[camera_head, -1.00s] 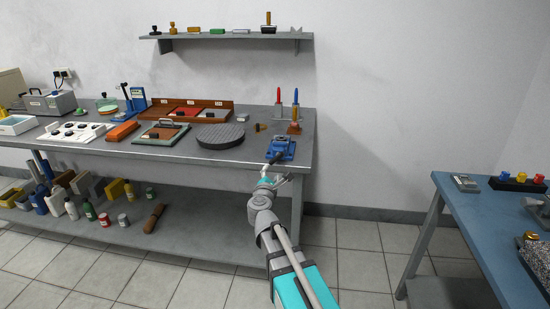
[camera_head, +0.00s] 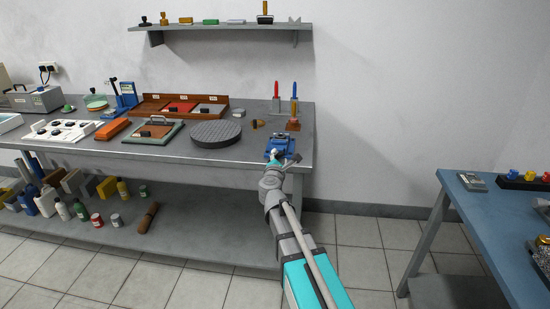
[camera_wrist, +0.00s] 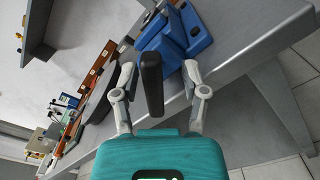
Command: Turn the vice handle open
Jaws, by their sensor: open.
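The blue vice (camera_head: 277,141) sits on the grey workbench (camera_head: 240,165) near its front right corner. In the wrist view the vice (camera_wrist: 194,30) is at the top, with its dark handle (camera_wrist: 152,85) sticking out toward me. My gripper (camera_wrist: 161,70) is open, with one finger on each side of the handle and visible room on both sides. In the head view my gripper (camera_head: 280,160) is at the front of the vice and hides the handle there.
Behind the vice stand red and blue-handled tools (camera_head: 276,102). A round dark plate (camera_head: 216,133) lies to the left on the bench. A wall shelf (camera_head: 220,27) hangs above. A blue table (camera_head: 480,215) stands at right, with open floor between.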

